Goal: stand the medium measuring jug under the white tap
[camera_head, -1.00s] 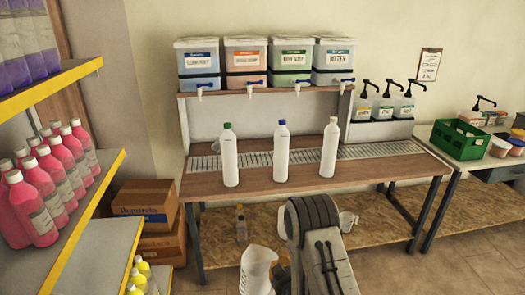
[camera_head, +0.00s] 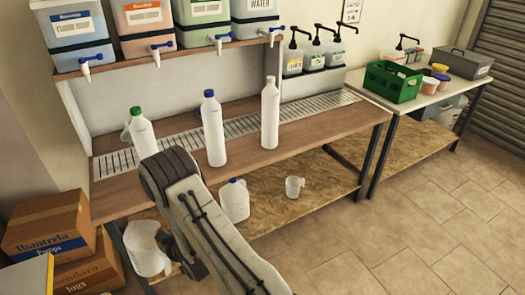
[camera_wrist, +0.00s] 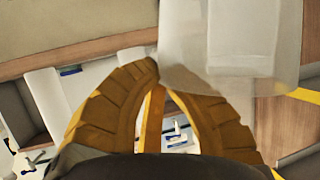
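A translucent measuring jug (camera_head: 148,250) hangs tilted beside my arm, in front of the bench's left end, below its top; it looks larger than the small jug (camera_head: 294,187) on the lower shelf. In the wrist view the jug wall (camera_wrist: 222,40) lies just beyond my yellow fingers. My gripper (camera_wrist: 162,85) has its tips close together and appears shut on the jug; the contact itself is partly hidden. In the head view my arm hides the gripper.
A white container (camera_head: 234,200) is below. Cardboard boxes (camera_head: 50,230) stand left. The floor at right is clear.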

